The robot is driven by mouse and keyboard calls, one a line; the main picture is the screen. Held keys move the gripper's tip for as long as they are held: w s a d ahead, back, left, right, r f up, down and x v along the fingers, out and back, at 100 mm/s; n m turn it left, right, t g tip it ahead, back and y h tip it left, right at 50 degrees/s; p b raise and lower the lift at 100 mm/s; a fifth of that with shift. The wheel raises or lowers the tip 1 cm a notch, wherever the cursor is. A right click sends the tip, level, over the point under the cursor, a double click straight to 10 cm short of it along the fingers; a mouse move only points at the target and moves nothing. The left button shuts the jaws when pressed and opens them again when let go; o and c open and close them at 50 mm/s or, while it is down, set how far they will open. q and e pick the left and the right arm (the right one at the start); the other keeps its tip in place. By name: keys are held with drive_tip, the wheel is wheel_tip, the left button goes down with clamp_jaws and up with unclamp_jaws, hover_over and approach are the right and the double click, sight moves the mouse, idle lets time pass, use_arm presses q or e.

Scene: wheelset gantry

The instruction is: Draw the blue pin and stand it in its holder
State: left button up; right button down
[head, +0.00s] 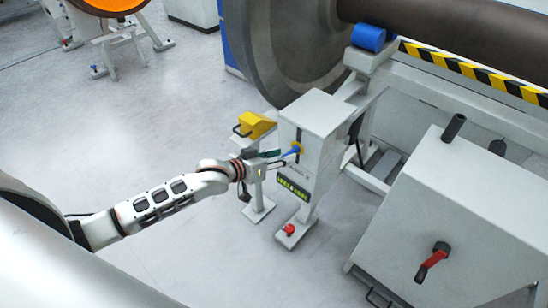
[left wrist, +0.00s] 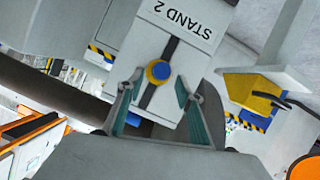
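The blue pin (head: 290,153) sits in the face of a grey stand (head: 318,112), with a yellow collar around it. In the left wrist view the pin (left wrist: 158,71) shows end-on on a dark vertical strip, below the label "STAND 2". My left gripper (head: 272,160) is in front of that face, at the pin. In the left wrist view its two fingers (left wrist: 158,92) are spread either side of the pin, with gaps to it. I cannot make out the pin's holder for certain. My right gripper is not in view.
A yellow block (head: 257,124) with a dark loop handle is on a post beside the stand; it also shows in the left wrist view (left wrist: 250,88). A red button (head: 289,229) is at the stand's foot. A grey cabinet with a red-handled crank (head: 432,262) stands right.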

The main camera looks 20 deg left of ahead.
sight(288, 153)
use_arm(q)
drive_tip(key=x, duration=0.2)
drive_tip(key=shift+w+d+f, duration=0.1)
drive_tip(key=shift+w+f, duration=0.1)
drive_tip(key=shift+f, duration=0.05)
drive_tip(key=shift+w+d+f+b, duration=0.1)
drive_tip(key=shift+w+d+b, duration=0.1)
drive_tip(key=shift+w+b, duration=0.15)
drive_tip(key=shift+w+d, duration=0.15)
drive_tip(key=shift+w, duration=0.15)
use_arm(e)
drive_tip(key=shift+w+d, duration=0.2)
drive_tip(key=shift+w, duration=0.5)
use_arm(q)
drive_tip(key=shift+c, duration=0.3)
clamp_jaws()
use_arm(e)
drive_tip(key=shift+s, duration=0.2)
use_arm(q)
drive_tip(key=shift+s, duration=0.15)
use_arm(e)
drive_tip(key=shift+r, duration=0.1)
